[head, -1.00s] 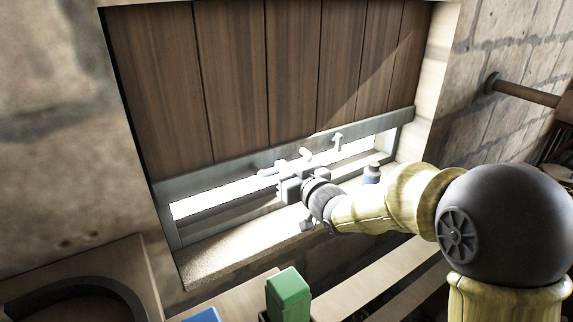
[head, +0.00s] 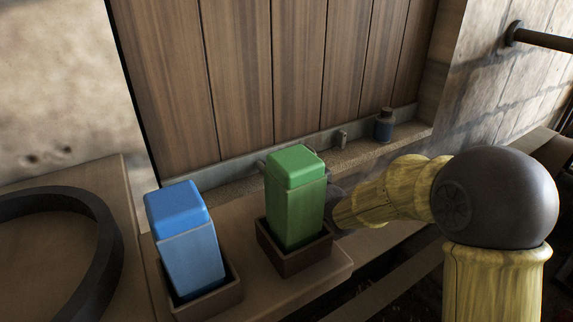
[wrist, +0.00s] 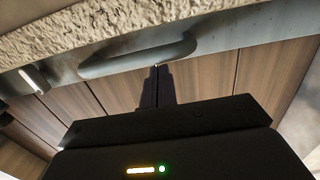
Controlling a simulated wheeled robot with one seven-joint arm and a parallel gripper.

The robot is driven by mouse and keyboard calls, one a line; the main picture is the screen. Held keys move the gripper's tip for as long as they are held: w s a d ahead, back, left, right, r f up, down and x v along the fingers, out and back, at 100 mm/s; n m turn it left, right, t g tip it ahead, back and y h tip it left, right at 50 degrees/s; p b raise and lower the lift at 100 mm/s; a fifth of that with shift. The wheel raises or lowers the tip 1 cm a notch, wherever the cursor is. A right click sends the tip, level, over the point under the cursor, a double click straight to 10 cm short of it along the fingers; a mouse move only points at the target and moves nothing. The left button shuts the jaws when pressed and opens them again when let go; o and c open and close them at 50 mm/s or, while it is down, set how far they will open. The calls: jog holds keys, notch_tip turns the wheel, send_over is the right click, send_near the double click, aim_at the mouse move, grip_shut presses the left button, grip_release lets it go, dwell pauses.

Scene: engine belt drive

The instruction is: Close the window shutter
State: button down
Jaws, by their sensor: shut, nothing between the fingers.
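The wooden plank shutter (head: 300,75) covers the window in the head view. Its grey metal bottom rail (head: 225,172) is down at the stone sill (head: 365,148), and no bright gap shows. In the wrist view the picture is upside down: the sill (wrist: 90,25) is at the top, with the rail (wrist: 240,40) below it. A grey loop handle (wrist: 135,58) sits on the rail. My gripper (wrist: 157,70) is shut and empty, its fingertips close to the handle; I cannot tell whether they touch. In the head view the green box hides the gripper and most of the handle.
A green box (head: 297,205) and a blue box (head: 190,250) stand in wooden holders on the bench before the window. A black belt (head: 95,235) lies at left. A bar (head: 545,38) juts from the right wall.

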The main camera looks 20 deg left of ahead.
jog(key=shift+s+f, duration=0.1)
jog(key=shift+f, duration=0.35)
jog(key=v, duration=1)
jog(key=shift+r+b, duration=0.35)
jog(key=shift+b, duration=0.05)
